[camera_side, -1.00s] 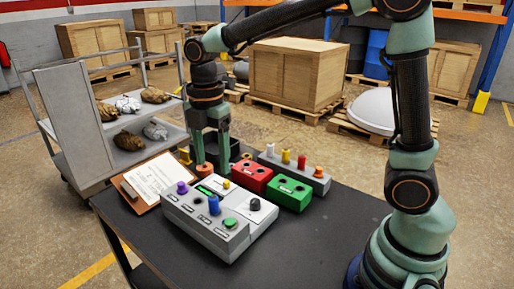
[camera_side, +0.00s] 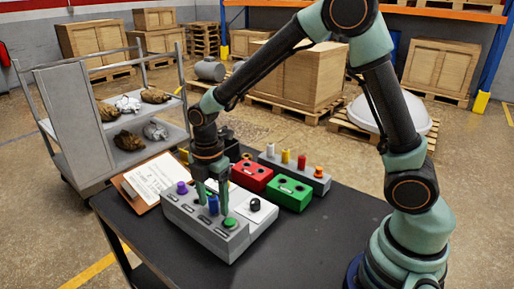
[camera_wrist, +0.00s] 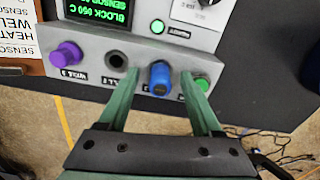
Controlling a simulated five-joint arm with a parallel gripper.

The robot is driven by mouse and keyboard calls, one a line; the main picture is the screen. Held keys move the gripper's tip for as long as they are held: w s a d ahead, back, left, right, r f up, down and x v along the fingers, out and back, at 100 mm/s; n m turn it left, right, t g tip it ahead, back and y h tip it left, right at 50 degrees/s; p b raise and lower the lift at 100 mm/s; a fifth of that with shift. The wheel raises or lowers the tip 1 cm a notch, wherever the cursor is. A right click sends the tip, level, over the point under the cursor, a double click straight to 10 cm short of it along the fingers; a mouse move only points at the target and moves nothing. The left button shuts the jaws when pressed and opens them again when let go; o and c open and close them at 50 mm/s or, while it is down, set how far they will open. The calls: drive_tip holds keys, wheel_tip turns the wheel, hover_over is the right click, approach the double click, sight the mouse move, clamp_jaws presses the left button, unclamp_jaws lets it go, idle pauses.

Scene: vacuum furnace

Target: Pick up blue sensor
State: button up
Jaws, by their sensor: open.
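The blue sensor (camera_side: 213,205) stands upright in a socket of the grey control box (camera_side: 222,243). In the wrist view the blue sensor (camera_wrist: 159,79) shows between the two green fingers, nearer the right one. My gripper (camera_side: 212,195) is open over the front of the box, with its fingers on either side of the sensor. In the wrist view, my gripper (camera_wrist: 160,88) shows a gap between each finger and the sensor. Whether the fingertips touch the box is hard to tell.
A purple sensor (camera_wrist: 67,54) stands left, with an empty socket between. A green button (camera_wrist: 202,83) lies close by the right finger. Red (camera_side: 251,175) and green (camera_side: 289,194) boxes and a grey rack (camera_side: 318,183) stand behind. A clipboard (camera_side: 152,180) lies left.

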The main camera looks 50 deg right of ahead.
clamp_jaws()
idle(0.3)
wheel_tip(320, 180, up, 19)
drive_tip(key=w+f, duration=0.3)
drive_tip(key=f, duration=0.4)
drive_tip(key=w+f, duration=0.3)
drive_tip(key=f, duration=0.4)
